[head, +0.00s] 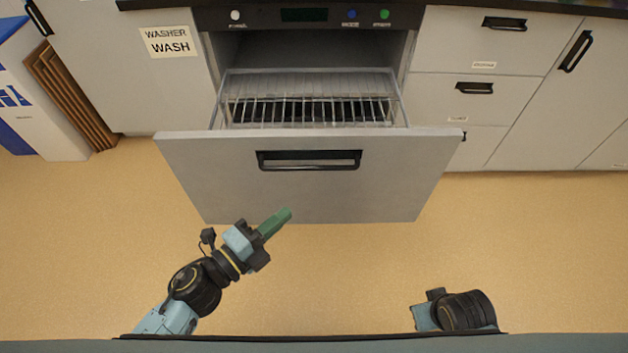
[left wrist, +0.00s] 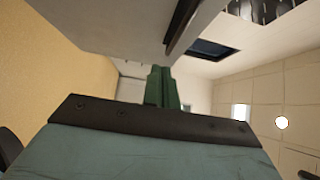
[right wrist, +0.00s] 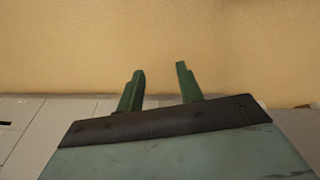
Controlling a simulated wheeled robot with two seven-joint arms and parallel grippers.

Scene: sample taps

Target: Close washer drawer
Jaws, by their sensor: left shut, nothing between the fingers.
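The washer drawer (head: 220,165) is pulled out from under the counter, with its wire rack (head: 310,110) showing behind the grey front. The black drawer handle (head: 309,160) is in the middle of the front. My left gripper (head: 287,213) is shut and empty, in front of the lower left part of the drawer front in the head view; whether it touches cannot be told. In the left wrist view its green fingers (left wrist: 162,85) are together, with the grey drawer front (left wrist: 110,25) close above. In the right wrist view my right gripper (right wrist: 160,80) is open and empty, over the floor.
A control panel with a green button (head: 384,14) sits above the drawer opening. Closed drawers and cabinets (head: 480,58) stand to the right. A white and blue box (head: 40,110) and brown boards (head: 70,100) stand at the left. The floor (head: 340,270) before the drawer is clear.

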